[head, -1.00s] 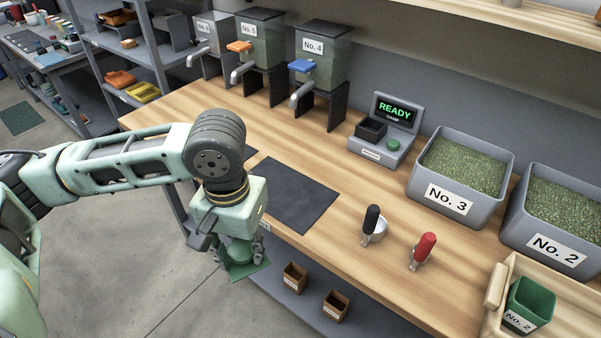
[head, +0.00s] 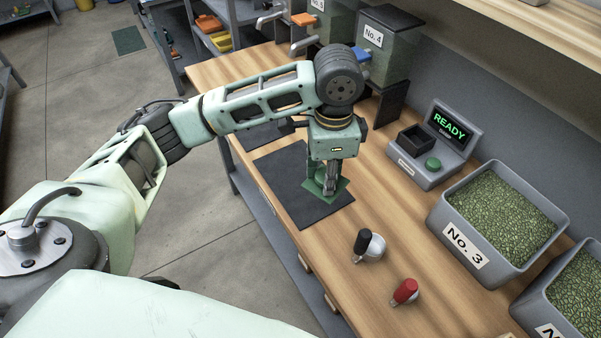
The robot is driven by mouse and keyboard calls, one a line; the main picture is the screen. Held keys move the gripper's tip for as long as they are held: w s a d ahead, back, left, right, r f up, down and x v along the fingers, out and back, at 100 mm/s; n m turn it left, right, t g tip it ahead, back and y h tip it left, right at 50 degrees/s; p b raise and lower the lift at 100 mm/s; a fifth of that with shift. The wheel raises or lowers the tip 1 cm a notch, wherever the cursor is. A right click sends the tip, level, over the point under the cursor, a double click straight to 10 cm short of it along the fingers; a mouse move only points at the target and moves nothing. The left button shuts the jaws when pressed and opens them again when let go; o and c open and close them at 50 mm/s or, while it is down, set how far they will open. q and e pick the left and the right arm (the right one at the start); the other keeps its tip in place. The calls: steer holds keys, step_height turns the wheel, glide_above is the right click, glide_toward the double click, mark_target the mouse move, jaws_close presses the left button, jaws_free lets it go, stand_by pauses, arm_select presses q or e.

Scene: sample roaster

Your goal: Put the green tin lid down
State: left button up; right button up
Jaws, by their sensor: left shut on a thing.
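My left gripper (head: 329,188) is shut on the green tin lid (head: 315,187), a flat green plate with a raised part between the fingers. The fingers hide part of the lid. The lid is level, over the right part of the dark mat (head: 287,190) on the wooden counter. I cannot tell whether it touches the mat or hangs just above it. My right gripper is not in view.
A black-handled scoop (head: 368,245) and a red-handled scoop (head: 405,291) lie on the counter. A scale reading READY (head: 430,160) stands to the right, beside bin No. 3 (head: 455,235). Dispenser No. 4 (head: 385,50) stands behind my arm. The mat's left part is bare.

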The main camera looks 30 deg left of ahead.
arm_select(q)
steer(key=w+m, duration=0.1)
steer(key=w+d+m+p, duration=0.1)
steer(key=m, duration=0.1)
steer(key=shift+m, duration=0.3)
steer(key=shift+w+a+f, duration=0.15)
steer(key=shift+a+f, duration=0.05)
steer(key=w+a+f+p, duration=0.1)
steer(key=a+f, duration=0.1)
steer(key=a, duration=0.1)
steer(key=w+a+f+p, duration=0.1)
steer(key=w+a+f, duration=0.1)
steer(key=a, duration=0.1)
steer(key=w+a+f, duration=0.1)
steer(key=a+f, duration=0.1)
steer(key=a, duration=0.2)
steer(key=shift+w+a+f+p, duration=0.1)
steer(key=shift+w+f+p, duration=0.25)
steer(key=shift+f+p, duration=0.05)
step_height(320, 180, down, 3)
steer(key=shift+p, duration=0.6)
steer(key=shift+f, duration=0.55)
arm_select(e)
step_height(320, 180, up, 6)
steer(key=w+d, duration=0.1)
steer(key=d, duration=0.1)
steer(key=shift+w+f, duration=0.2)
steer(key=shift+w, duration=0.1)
